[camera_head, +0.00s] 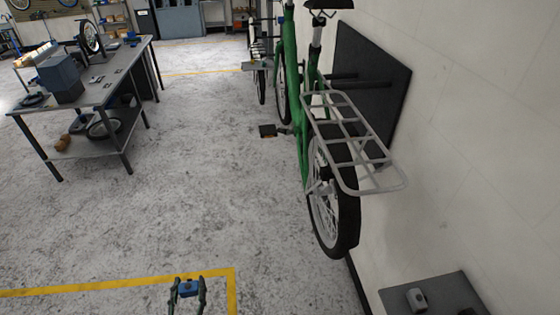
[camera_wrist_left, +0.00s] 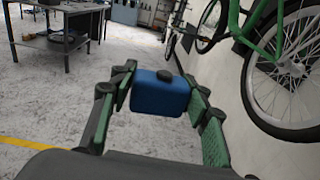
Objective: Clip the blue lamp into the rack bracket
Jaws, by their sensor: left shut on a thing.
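The blue lamp (camera_head: 187,288) is a small blue block with a dark round knob on top. My left gripper (camera_head: 187,284) is shut on it, low in the head view, above the floor near the yellow line. In the left wrist view the lamp (camera_wrist_left: 160,93) sits between the two fingers. The grey rear rack (camera_head: 352,140) is on the green bike (camera_head: 292,70) by the wall, up and to the right of the gripper and well apart from it. I cannot make out the bracket on the rack. My right gripper is not in view.
A dark shelf (camera_head: 440,292) at the lower right holds a small grey item (camera_head: 416,298). A workbench (camera_head: 95,95) with boxes and a wheel stands at the left. The wall (camera_head: 470,130) bounds the right side. The floor between bench and bike is clear.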

